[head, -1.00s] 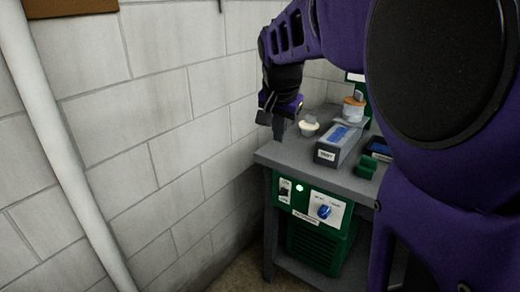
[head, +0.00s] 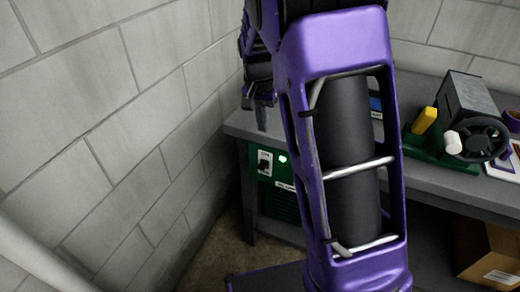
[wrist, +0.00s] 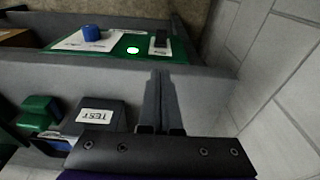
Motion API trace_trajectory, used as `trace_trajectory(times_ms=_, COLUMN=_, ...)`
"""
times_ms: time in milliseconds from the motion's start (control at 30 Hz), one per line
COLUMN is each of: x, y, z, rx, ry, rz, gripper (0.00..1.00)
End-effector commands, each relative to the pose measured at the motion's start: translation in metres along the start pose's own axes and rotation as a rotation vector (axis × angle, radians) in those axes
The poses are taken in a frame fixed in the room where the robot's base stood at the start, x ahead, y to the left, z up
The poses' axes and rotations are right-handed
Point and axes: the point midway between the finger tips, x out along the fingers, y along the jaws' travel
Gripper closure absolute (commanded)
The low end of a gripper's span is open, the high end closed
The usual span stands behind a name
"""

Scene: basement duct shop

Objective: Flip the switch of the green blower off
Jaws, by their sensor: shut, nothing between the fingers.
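The green blower (head: 269,206) sits under the bench top, partly hidden behind my arm. Its panel carries a black switch (head: 264,161) on a white plate, beside a lit green lamp (head: 283,159). The wrist view shows the switch (wrist: 159,42), the lamp (wrist: 132,50) and a blue knob (wrist: 91,33) beyond the bench edge. In the head view the knob is hidden. My gripper (head: 262,118) is shut and empty, near the bench's left front corner and apart from the switch. Its fingers (wrist: 160,100) point toward the panel in the wrist view.
The grey bench top (head: 428,175) has a front edge between my fingers and the panel in the wrist view. A box labelled TEST (wrist: 94,118) stands on it. A block wall (head: 150,120) is close on the left. A machine with a black wheel (head: 478,139) stands at right.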

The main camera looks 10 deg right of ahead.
Motion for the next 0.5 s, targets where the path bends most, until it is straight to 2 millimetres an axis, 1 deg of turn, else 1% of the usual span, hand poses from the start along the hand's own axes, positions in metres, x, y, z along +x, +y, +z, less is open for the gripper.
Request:
trace_trajectory(times_ms=367, x=0.0024, y=0.0006, z=0.0003, rx=0.001, ry=-0.005, rz=0.000, gripper=1.00)
trace_trajectory(times_ms=500, x=0.0095, y=0.0009, z=0.0006, rx=0.001, ry=-0.006, rz=0.002, gripper=1.00)
